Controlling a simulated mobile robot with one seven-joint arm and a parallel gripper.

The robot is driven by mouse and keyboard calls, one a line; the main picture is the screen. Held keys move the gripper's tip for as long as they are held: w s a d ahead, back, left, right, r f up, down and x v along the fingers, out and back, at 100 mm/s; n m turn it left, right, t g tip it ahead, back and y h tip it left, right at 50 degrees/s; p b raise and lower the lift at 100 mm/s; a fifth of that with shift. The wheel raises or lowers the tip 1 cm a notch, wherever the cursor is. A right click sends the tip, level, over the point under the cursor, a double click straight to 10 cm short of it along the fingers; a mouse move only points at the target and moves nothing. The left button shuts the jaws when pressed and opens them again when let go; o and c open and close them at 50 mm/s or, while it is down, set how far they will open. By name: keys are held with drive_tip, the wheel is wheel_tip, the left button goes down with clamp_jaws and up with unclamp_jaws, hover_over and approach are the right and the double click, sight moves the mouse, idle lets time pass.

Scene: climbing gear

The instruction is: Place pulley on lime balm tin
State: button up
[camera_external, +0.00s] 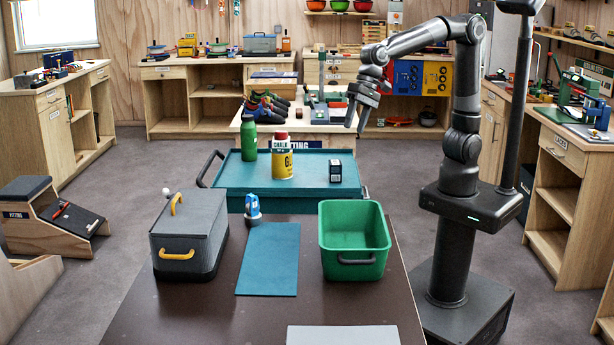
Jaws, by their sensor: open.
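A small blue and white upright object (253,208), which may be the pulley, stands at the back edge of a blue mat (268,262) on the brown table. It is too small to tell for sure. I cannot make out a lime balm tin. My gripper (355,127) is open and empty, raised in the air at the upper right of centre, above and beyond the blue-green tray bench (220,178). It is well apart from the blue object and touches nothing.
A grey box (190,238) with yellow handles stands left of the mat, a green bin (354,260) right of it. A green bottle (249,140), a yellow chalk can (282,166) and a small dark box (335,171) stand on the tray bench. A grey sheet (343,336) lies in front.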

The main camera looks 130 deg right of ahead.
drive_tip(key=s+a+f+n, duration=0.1)
drive_tip(key=s+a+n, duration=0.4)
drive_tip(key=s+n, duration=0.4)
drive_tip(key=s+a+f+n, duration=0.2)
drive_tip(key=s+a+n, duration=0.4)
drive_tip(key=s, duration=0.9)
drive_tip(key=shift+a+f+n+t, duration=0.2)
drive_tip(key=shift+n+t, duration=0.1)
drive_tip(key=shift+n, duration=1.1)
drive_tip(key=shift+s, duration=0.1)
